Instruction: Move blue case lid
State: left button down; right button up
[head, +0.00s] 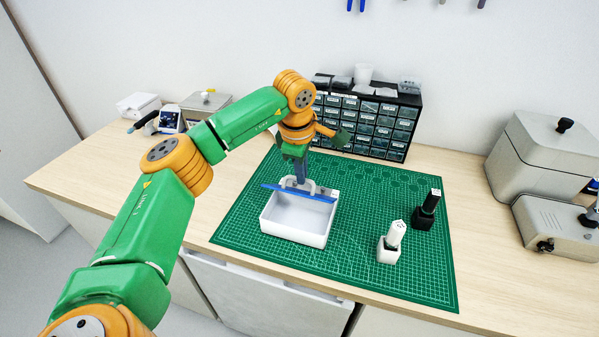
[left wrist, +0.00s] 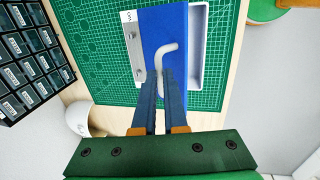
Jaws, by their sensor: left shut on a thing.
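The blue case lid (head: 297,192) stands tilted above the back part of the white case (head: 292,232), whose open inside shows in the head view. In the left wrist view the lid (left wrist: 165,30) shows as a blue panel with a pale hooked handle (left wrist: 168,50) and a metal hinge strip (left wrist: 134,48) along one side. My left gripper (head: 301,180) is over the case and shut on the lid's handle; its fingers also show in the left wrist view (left wrist: 160,85). Whether the lid touches the case rim is hard to tell. My right gripper is in neither view.
A green cutting mat (head: 340,265) lies under the case. A white device (head: 392,240) and a black one (head: 427,210) stand upright on its right side. A black drawer cabinet (head: 375,125) stands behind. Grey metal machines (head: 545,155) are at the right. The mat's front right is clear.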

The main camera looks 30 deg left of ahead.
pick_arm(q)
jog(key=c, duration=1.3)
grip_release()
jog(key=shift+f, duration=0.2)
jog(key=o, duration=0.4)
jog(key=shift+w+a+f, duration=0.1)
jog(key=shift+w+f, duration=0.15)
jog(key=shift+w, duration=0.25)
jog(key=shift+w+a+f, duration=0.1)
jog(key=shift+w+f, duration=0.1)
jog(key=shift+w, duration=0.3)
jog(key=shift+w+f, duration=0.1)
jog(key=shift+w, duration=0.15)
jog(key=shift+s+r, duration=0.35)
jog(key=shift+s, duration=0.2)
jog(key=shift+s+d+r, duration=0.1)
jog(key=shift+r, duration=0.25)
jog(key=v, duration=0.2)
jog(key=b+v, duration=0.1)
jog(key=v, duration=0.2)
jog(key=shift+w+r+b, duration=0.2)
jog(key=shift+r+b, duration=0.1)
jog(key=shift+r, duration=0.1)
jog(key=shift+s+r, duration=0.2)
jog(key=shift+c, duration=0.3)
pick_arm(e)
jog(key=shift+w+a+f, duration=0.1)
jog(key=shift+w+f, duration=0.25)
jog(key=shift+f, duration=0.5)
